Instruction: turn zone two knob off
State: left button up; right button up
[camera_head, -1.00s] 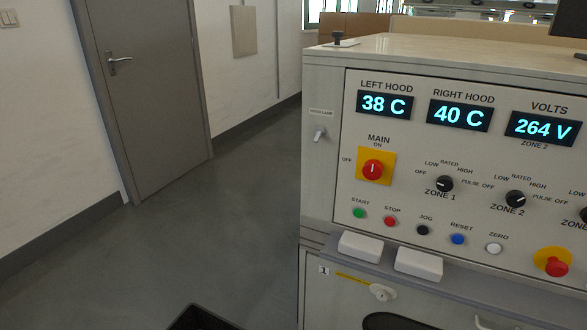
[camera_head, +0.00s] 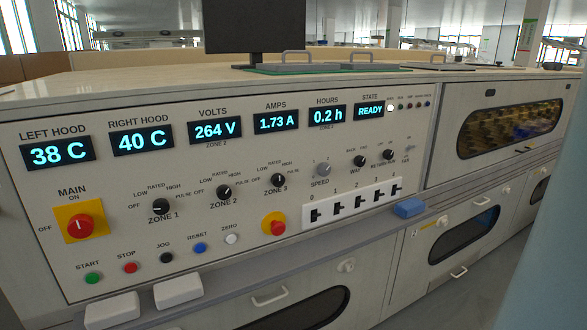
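The zone two knob (camera_head: 224,192) is a small black round knob on the cream control panel (camera_head: 100,200), above its ZONE 2 label. Its pale pointer mark seems to lean to the upper right, away from OFF at the left, but it is too small to tell the exact setting. The zone one knob (camera_head: 161,207) is to its left and the zone three knob (camera_head: 278,180) to its right. Neither of my grippers is in view, and nothing covers the zone two knob.
A red main switch (camera_head: 81,226) on a yellow plate is at the left. A red emergency button (camera_head: 277,227) and coloured push buttons sit below the knobs. Two white blocks (camera_head: 178,289) and a blue block (camera_head: 408,208) lie on the ledge. A monitor (camera_head: 252,25) stands on top.

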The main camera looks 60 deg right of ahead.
aim_at(224, 193)
jog(key=z, duration=1.8)
